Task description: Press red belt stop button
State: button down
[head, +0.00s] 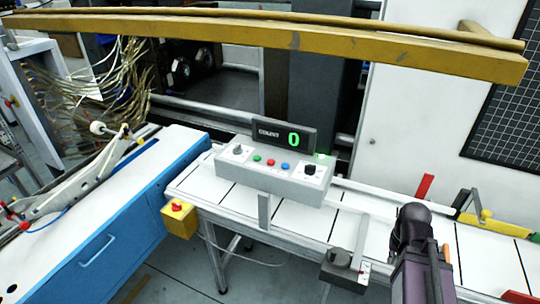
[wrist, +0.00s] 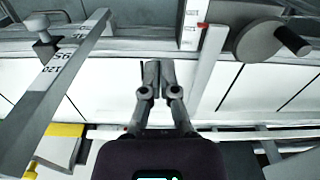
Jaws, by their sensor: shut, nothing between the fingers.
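A grey control box (head: 268,182) stands on the conveyor belt (head: 345,228) in the head view. Its sloped face carries a small red button (head: 271,162) between a green button (head: 257,158) and a blue button (head: 285,165). A red mushroom button (head: 177,206) sits on a yellow box (head: 179,223) at the belt's left end. In the wrist view, my gripper (wrist: 158,70) is shut and empty above the white belt plates. No red button shows between or touching its fingertips. In the head view my dark arm is at the lower right, well right of both buttons; its fingertips are hidden.
A display (head: 284,136) reading 0 stands behind the control box. A yellow beam (head: 270,42) crosses above. A blue cabinet (head: 100,235) stands left. In the wrist view, a numbered scale bar (wrist: 62,85) lies left of my gripper and a round knob (wrist: 256,42) right.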

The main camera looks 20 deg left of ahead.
notch_tip(320, 180, up, 13)
jog(key=w+p, duration=0.3)
jog(key=p, duration=0.9)
notch_tip(320, 180, up, 12)
jog(key=n+t+h+p, duration=0.4)
jog(key=t+p, duration=0.2)
jog(key=t, duration=0.2)
send_over(270, 161)
jog(key=shift+s+f, duration=0.1)
jog(key=shift+f, duration=0.15)
notch_tip(270, 161, down, 9)
jog(key=b, duration=0.9)
jog(key=shift+r, duration=0.2)
